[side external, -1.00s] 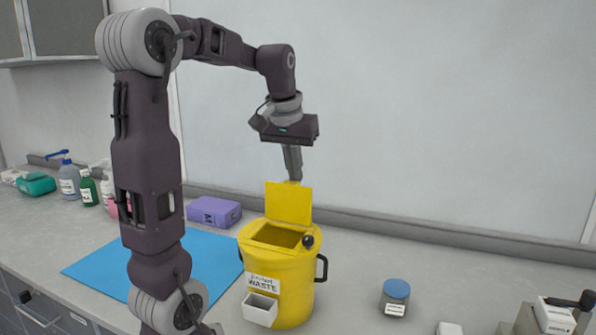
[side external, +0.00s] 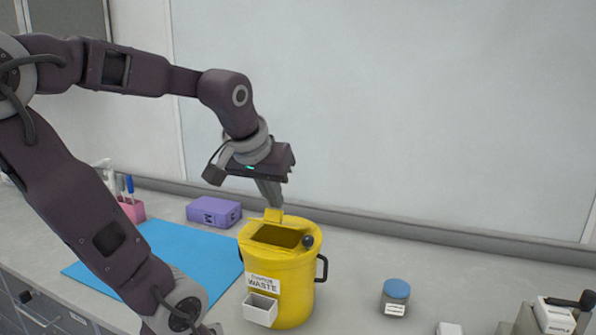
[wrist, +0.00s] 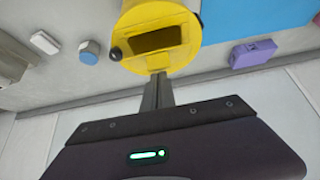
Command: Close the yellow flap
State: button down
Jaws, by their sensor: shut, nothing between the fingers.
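The yellow waste bucket (side external: 283,285) stands on the counter, and its dark rectangular lid opening (side external: 277,236) is uncovered. Only a small yellow part of the flap (side external: 274,215) shows at the back of the lid; I cannot tell its exact angle. My gripper (side external: 274,206) is shut and empty, pointing down with its tips at this yellow part, on the far side of the opening. Contact is unclear. In the wrist view, my shut fingers (wrist: 158,78) reach the bucket's rim (wrist: 196,45), and the opening (wrist: 160,39) lies beyond them.
A purple box (side external: 214,212) and a blue mat (side external: 180,250) lie left of the bucket. A blue-lidded jar (side external: 395,297) stands to the right. A black handle (side external: 322,268) sticks out from the bucket's right side. The wall is close behind.

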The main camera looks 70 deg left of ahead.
jog(key=shift+s+d+f, duration=0.7)
jog(key=shift+d+f, duration=0.05)
jog(key=shift+f, duration=0.2)
jog(key=shift+s+d+f, duration=0.2)
jog(key=shift+s+f, duration=0.05)
jog(key=shift+f, duration=0.25)
jog(key=shift+s+d+f, duration=0.2)
jog(key=shift+d+f, duration=0.05)
jog(key=shift+f, duration=0.2)
jog(key=shift+s+d+f, duration=0.2)
jog(key=shift+s+f, duration=0.05)
jog(key=shift+f, duration=0.25)
jog(key=shift+s+f, duration=0.1)
jog(key=shift+f, duration=0.05)
jog(key=shift+f, duration=0.1)
jog(key=shift+w+a+f, duration=0.3)
jog(key=shift+w+a, duration=0.1)
jog(key=r, duration=0.3)
jog(key=w+r, duration=0.1)
jog(key=r, duration=0.1)
jog(key=shift+a+r, duration=0.2)
jog(key=shift+r, duration=0.1)
jog(key=s+d+f, duration=0.4)
jog(key=s+d, duration=0.3)
jog(key=w+d+m+t+h, duration=0.1)
jog(key=d+m+h, duration=0.3)
jog(key=d+m, duration=0.4)
jog(key=shift+w+d+r+m+h, duration=0.2)
jog(key=shift+w+d+m+h, duration=0.25)
jog(key=shift+w, duration=0.35)
